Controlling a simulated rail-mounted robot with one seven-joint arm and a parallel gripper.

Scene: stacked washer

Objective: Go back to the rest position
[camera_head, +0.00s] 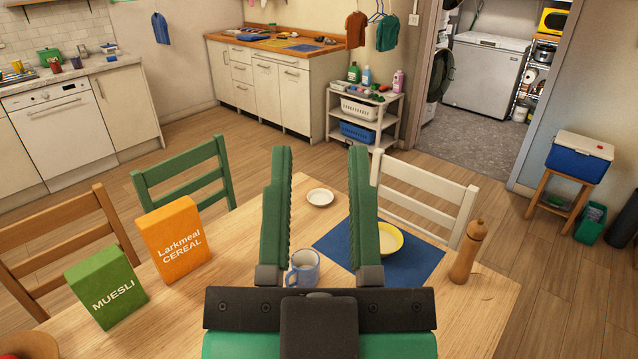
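My gripper (319,215) shows large in the lower middle of the head view. Its two green ridged fingers point up in the picture and stand wide apart. Nothing is held between them. Through the gap I see the table (331,221) and a small white saucer (319,197). The gripper's black base hides part of the table's near side. A blue mug (303,268) shows behind the base of the left finger, partly covered. The right finger covers part of a yellow-rimmed bowl (390,240). I cannot tell the height of the gripper over the table.
A muesli box (106,287) and a cereal box (177,240) stand at the table's left. A brown pepper mill (468,252) stands at its right, beside a blue placemat (422,262). Green (185,163), white (425,178) and brown (60,235) chairs surround it. The floor beyond is open.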

